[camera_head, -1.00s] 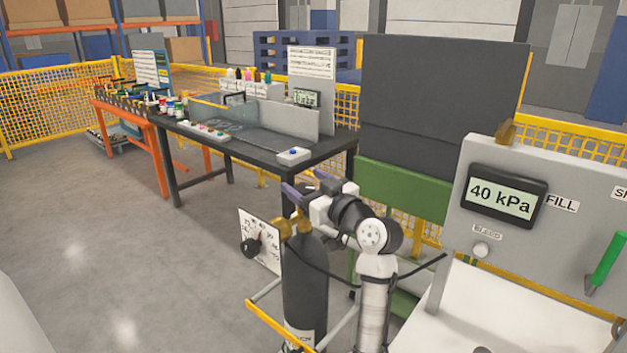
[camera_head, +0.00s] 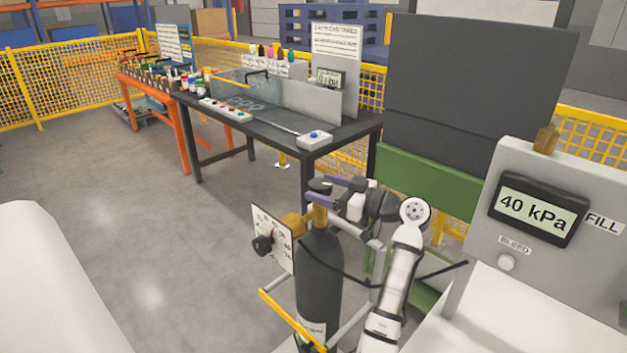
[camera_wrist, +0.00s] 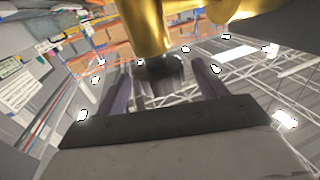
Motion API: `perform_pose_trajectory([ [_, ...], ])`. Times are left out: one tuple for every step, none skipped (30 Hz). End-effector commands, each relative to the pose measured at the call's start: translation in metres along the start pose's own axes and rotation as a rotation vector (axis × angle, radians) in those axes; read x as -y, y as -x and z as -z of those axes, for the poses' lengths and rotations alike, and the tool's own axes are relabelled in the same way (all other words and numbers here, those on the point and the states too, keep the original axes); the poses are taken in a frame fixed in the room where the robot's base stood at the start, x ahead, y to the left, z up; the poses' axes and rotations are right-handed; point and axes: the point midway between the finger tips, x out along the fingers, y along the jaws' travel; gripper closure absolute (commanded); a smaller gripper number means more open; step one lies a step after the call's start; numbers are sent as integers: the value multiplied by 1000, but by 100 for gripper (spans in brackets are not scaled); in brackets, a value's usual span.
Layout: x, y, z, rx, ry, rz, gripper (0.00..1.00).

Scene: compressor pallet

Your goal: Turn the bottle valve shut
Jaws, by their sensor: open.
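The bottle (camera_head: 318,280) is a dark upright cylinder with a brass valve (camera_head: 293,222) on its neck. A small dark knob (camera_head: 319,185) tops the brass stem. The brass body (camera_wrist: 150,25) and the dark knob (camera_wrist: 160,70) also show in the wrist view. My gripper (camera_head: 326,193) is at the stem top, coming from the right. In the wrist view, my gripper (camera_wrist: 165,80) is open, with one purple finger on each side of the knob. I cannot tell whether either finger touches it.
The bottle stands in a yellow-railed frame (camera_head: 290,318). A grey panel (camera_head: 515,165) reading 40 kPa is at right. A dark workbench (camera_head: 345,133) stands behind.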

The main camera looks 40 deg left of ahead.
Motion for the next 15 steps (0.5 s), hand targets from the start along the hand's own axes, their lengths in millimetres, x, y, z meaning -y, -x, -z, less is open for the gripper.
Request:
perform_pose_trajectory([
  [1,-10,2,0,0,3,29],
  [1,-14,2,-1,0,2,29],
  [0,-20,2,-1,0,2,29],
  [0,-23,2,0,0,2,29],
  [0,-26,1,0,0,1,29],
  [0,-29,1,0,0,0,29],
  [0,-31,1,0,0,0,29],
  [0,-33,1,0,0,0,29],
  [0,-34,1,0,0,0,29],
  [0,-35,1,0,0,0,29],
  [0,-36,0,0,0,0,29],
  [0,-36,0,0,0,-1,29],
  [0,-36,0,0,0,-1,29],
  [0,-36,0,0,1,-1,29],
  [0,-36,0,0,1,-1,29],
])
